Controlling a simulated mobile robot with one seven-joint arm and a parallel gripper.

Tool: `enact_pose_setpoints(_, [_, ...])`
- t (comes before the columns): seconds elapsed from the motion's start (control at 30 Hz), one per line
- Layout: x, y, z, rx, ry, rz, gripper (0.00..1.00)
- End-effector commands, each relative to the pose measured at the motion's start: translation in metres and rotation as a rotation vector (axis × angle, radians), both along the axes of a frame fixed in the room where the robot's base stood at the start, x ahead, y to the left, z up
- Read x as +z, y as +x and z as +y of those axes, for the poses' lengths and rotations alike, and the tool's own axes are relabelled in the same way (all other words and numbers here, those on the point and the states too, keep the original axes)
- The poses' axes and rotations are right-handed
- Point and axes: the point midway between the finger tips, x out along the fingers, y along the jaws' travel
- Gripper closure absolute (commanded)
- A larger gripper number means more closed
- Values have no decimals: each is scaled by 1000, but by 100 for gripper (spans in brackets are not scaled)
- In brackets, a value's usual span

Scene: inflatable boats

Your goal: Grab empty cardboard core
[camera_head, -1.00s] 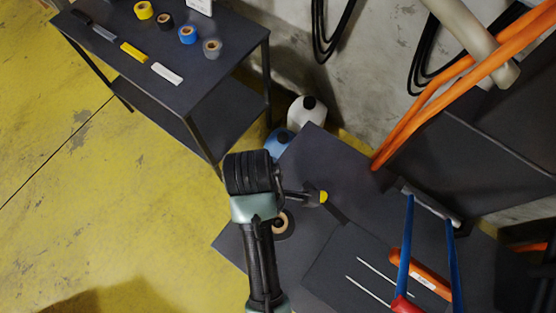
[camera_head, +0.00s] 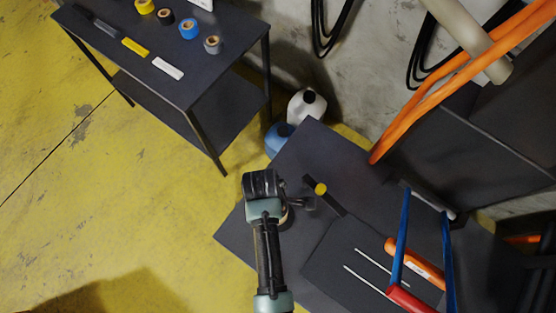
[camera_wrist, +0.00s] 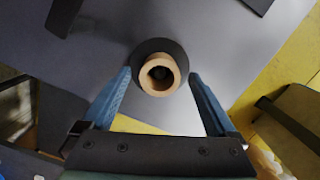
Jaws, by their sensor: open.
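The tan cardboard core (camera_wrist: 151,82) is a short open ring on the dark tabletop in the wrist view, its hole facing the camera. A dark round patch surrounds it; I cannot tell if this is tape or shadow. My gripper (camera_wrist: 161,76) is open, with one blue finger on each side of the core and gaps between. Whether the fingertips are down at its height is unclear. In the head view, the core (camera_head: 287,217) is mostly hidden behind my arm, and my gripper (camera_head: 307,204) is small and dark.
The core's dark table (camera_head: 238,243) also holds a dark bar with a yellow knob (camera_head: 320,188), thin rods (camera_head: 372,282), an orange-handled tool (camera_head: 420,265) and blue-and-red handles (camera_head: 401,240). Tape rolls (camera_head: 188,29) stand on another table. White (camera_head: 305,108) and blue (camera_head: 278,138) jugs stand between.

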Motion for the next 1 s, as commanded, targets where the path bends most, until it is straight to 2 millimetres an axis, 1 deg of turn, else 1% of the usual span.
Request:
enact_pose_setpoints(0.03, [-6,-1,-1,0,-1,3,7])
enact_pose_setpoints(0.17, [-16,-1,-2,0,-1,1,7])
enact_pose_setpoints(0.4, [-17,-1,-3,0,0,0,7])
enact_pose_setpoints(0.43, [-17,-1,-3,0,0,0,9])
enact_pose_setpoints(0.57, [-17,-1,-3,0,0,0,32])
enact_pose_setpoints(0.6, [-17,-1,-3,0,0,0,40])
enact_pose_setpoints(0.67, [-17,-1,-2,0,0,0,50])
enact_pose_setpoints(0.7, [-17,-1,-3,0,0,0,58])
enact_pose_setpoints(0.77, [-17,-1,-2,0,-1,0,68])
enact_pose_setpoints(0.8, [-17,-1,-2,0,-1,0,76])
enact_pose_setpoints(0.87, [-17,-1,-2,0,0,0,86])
enact_pose_setpoints(0.9, [-17,-1,-2,0,0,0,94])
enact_pose_setpoints(1.0, [-17,-1,-2,0,-1,0,95])
